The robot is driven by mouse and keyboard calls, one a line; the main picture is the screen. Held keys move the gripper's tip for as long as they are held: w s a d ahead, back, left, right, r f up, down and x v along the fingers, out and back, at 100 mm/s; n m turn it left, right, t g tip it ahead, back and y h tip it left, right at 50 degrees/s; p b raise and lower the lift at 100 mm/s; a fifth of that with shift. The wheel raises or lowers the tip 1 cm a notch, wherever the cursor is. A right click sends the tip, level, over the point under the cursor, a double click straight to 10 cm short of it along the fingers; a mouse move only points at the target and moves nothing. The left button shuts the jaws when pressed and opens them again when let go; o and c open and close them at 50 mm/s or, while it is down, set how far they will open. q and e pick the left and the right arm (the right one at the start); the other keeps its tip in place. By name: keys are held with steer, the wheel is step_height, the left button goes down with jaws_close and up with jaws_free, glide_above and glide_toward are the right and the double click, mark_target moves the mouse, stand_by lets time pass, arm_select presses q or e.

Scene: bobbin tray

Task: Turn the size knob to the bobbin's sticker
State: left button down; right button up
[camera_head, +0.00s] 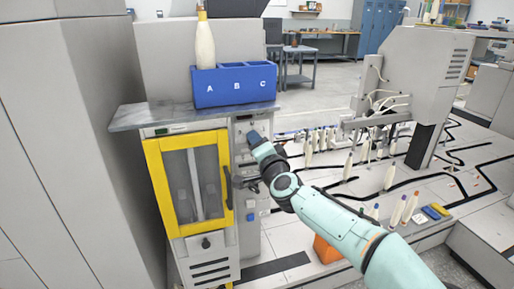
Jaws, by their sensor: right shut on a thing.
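A cream bobbin (204,45) with an orange-yellow top stands upright in compartment A of the blue tray (235,98). Its sticker is too small to make out. My right gripper (253,135) is against the narrow grey control panel (241,126) right of the yellow-framed door, shut on what seems to be the size knob. The gripper hides the knob, so its setting cannot be read. My left gripper is not in view.
The tray stands on a grey metal top (150,117) above the yellow-framed door (193,185). Several bobbins stand on the white, black-tracked floor area (350,165) at right. An orange block (326,250) is below my right arm.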

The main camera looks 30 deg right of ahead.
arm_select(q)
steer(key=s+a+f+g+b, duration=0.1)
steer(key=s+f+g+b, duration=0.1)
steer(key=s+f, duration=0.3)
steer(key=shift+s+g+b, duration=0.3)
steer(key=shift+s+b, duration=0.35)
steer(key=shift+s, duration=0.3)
arm_select(e)
steer(key=shift+m, duration=5.8)
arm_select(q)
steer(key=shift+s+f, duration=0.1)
arm_select(e)
steer(key=o, duration=1.1)
steer(key=shift+c, duration=0.2)
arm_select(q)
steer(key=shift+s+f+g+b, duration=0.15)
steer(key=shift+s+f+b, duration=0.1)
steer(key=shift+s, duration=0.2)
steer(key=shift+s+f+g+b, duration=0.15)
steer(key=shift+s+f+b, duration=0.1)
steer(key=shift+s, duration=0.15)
arm_select(e)
steer(key=v, duration=1.3)
steer(key=shift+s, duration=0.2)
